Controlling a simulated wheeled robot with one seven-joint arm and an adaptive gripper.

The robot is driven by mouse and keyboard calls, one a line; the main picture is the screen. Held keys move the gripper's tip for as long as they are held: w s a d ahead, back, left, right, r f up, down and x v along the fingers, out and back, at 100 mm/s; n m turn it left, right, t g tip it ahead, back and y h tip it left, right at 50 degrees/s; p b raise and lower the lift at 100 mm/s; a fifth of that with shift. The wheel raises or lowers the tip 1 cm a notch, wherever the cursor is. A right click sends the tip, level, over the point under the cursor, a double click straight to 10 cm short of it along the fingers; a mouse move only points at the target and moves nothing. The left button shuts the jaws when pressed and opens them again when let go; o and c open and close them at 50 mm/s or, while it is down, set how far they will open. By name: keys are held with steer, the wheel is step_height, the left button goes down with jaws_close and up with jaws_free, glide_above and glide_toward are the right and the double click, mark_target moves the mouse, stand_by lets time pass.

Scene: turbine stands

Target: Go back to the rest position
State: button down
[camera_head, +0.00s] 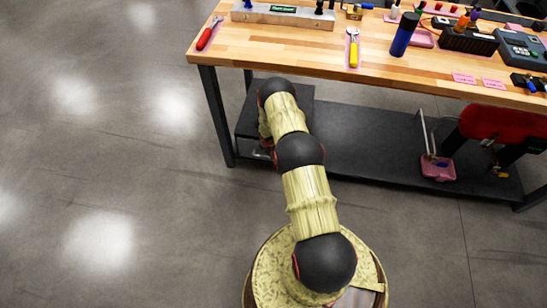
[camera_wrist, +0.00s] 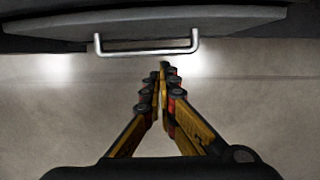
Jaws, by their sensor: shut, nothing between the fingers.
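My gripper (camera_wrist: 163,70) shows in the wrist view with its two yellow and black fingers meeting at the tips. It is shut and empty. Beyond the fingertips is a metal bar handle (camera_wrist: 147,47) on a dark panel (camera_wrist: 230,22); I cannot tell whether the tips touch it, but they appear apart. In the head view my arm reaches from my base toward the workbench, and its far end is by the left end of the lower shelf. The gripper itself is hidden there.
A wooden workbench (camera_head: 285,52) with tools stands ahead. Its dark lower shelf (camera_head: 370,145) holds a red object (camera_head: 495,122) and a pink tray (camera_head: 437,168) at the right. A dark table leg (camera_head: 216,115) stands left of my arm. The grey floor at left is clear.

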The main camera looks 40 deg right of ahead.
steer(key=w+p+v, duration=0.1)
steer(key=p+v, duration=0.2)
steer(key=v, duration=0.5)
steer(key=shift+s+d+r, duration=0.2)
steer(key=shift+s+r, duration=0.05)
steer(key=shift+r, duration=0.1)
